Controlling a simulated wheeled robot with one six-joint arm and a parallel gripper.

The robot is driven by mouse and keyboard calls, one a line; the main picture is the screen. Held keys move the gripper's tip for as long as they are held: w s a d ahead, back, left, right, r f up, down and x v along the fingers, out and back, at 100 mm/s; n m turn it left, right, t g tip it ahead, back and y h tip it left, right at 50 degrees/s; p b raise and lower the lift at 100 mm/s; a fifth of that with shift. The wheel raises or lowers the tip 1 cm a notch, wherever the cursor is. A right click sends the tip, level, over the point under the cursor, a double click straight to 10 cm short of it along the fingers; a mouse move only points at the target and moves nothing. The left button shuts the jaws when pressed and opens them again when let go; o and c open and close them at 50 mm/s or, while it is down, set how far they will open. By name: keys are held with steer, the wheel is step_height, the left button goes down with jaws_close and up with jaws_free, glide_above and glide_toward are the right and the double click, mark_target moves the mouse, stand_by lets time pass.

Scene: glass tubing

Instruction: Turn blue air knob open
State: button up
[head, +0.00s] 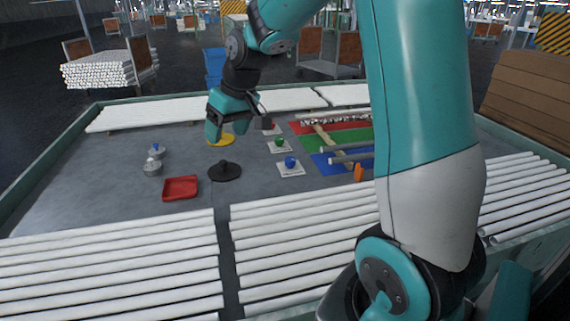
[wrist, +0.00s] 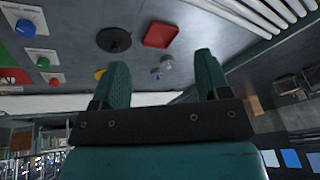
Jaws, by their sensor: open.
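The blue air knob (head: 290,162) sits on a white square plate on the grey table, right of centre in the head view. It also shows at the upper left of the wrist view (wrist: 25,27). A green knob (head: 279,142) and a red knob (head: 267,127) stand in line behind it on similar plates. My gripper (head: 228,130) is open and empty, raised above the table, up and to the left of the blue knob in the head view. In the wrist view, its two fingers (wrist: 162,78) are apart, with the knobs off to their left.
A black disc with a central post (head: 225,172), a yellow disc (head: 221,140) and a red tray (head: 181,188) are on the table. Coloured mats with tubes lie right of the knobs. White tubes (head: 110,265) line the front. Small metallic items (head: 153,165) stand left.

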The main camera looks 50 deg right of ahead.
steer(key=w+d+f+m+h, duration=0.1)
steer(key=w+d+f+m, duration=0.15)
steer(key=d, duration=0.65)
steer(key=w+d+f+m+h, duration=0.15)
steer(key=d+f, duration=0.25)
steer(key=d, duration=0.5)
steer(key=b, duration=0.1)
glide_toward(290, 159)
steer(key=shift+m+t+h, duration=0.3)
steer(key=shift+m+h, duration=0.1)
steer(key=shift+h, duration=0.05)
steer(key=x, duration=0.3)
steer(key=p+x, duration=0.1)
steer(key=x, duration=0.4)
steer(key=shift+s+a+f, duration=0.15)
steer(key=shift+a+f, duration=0.15)
steer(key=shift+f, duration=0.5)
steer(key=shift+w, duration=0.2)
steer(key=c, duration=0.9)
